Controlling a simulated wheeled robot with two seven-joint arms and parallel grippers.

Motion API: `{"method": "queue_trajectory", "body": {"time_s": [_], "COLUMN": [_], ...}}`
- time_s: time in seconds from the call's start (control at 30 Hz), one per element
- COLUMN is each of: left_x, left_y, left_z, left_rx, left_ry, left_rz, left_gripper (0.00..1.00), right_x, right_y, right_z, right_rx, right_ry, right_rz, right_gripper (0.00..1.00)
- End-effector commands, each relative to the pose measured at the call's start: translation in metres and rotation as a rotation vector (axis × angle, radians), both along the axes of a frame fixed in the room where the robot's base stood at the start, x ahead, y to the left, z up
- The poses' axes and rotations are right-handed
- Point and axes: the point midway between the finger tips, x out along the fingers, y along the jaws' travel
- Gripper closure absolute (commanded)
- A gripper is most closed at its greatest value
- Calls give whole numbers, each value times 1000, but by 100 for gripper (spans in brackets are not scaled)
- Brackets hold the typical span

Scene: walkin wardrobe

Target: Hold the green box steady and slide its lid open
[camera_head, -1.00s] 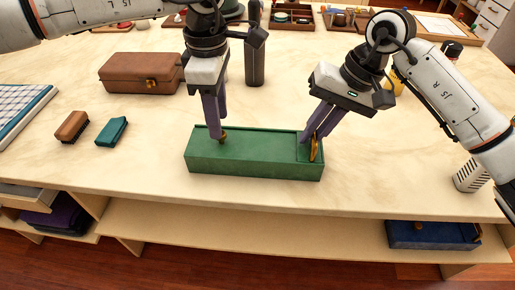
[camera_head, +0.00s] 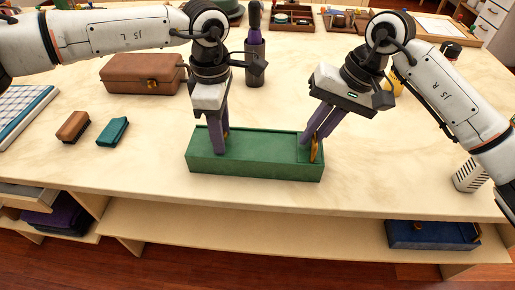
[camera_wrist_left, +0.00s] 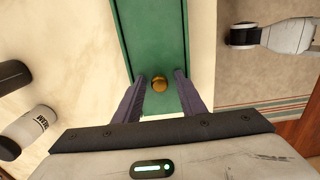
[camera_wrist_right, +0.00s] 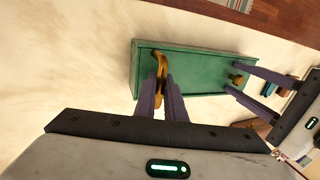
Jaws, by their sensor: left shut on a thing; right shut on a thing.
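The long green box (camera_head: 255,169) stands on the near part of the table. Its lid (camera_head: 262,145) lies flat in the top. A round brass knob (camera_wrist_left: 159,84) on the lid sits between the fingers of my left gripper (camera_head: 219,152), which is shut on it near the box's left end. The right wrist view also shows this knob (camera_wrist_right: 236,79). My right gripper (camera_head: 309,159) is shut on the upright brass handle (camera_wrist_right: 160,68) at the box's right end. No open gap shows in the box top.
A brown case (camera_head: 142,74) and a dark bottle (camera_head: 254,58) stand behind the box. A brown brush (camera_head: 73,126) and a teal brush (camera_head: 112,131) lie to the left. A white perforated cup (camera_head: 469,176) stands at right. The table's front edge is close to the box.

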Motion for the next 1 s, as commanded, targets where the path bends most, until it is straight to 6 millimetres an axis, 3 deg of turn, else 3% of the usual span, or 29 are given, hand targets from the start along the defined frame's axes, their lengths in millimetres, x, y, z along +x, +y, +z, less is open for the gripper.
{"method": "queue_trajectory", "body": {"time_s": [0.03, 0.9, 0.93, 1.0], "left_x": [-1, 0, 0, 0], "left_y": [1, 9, 9, 9], "left_z": [-13, -13, -13, -13], "left_rx": [5, 5, 5, 6], "left_ry": [5, 3, 3, 3], "left_rz": [2, 5, 5, 5], "left_gripper": [78, 80, 64, 61], "right_x": [1, 1, 1, 1], "right_y": [2, 3, 3, 3], "right_z": [5, 6, 6, 6], "right_rx": [10, 13, 12, 12], "right_ry": [-9, -12, -12, -12], "right_rz": [6, 9, 9, 9], "right_gripper": [100, 100, 100, 100]}}
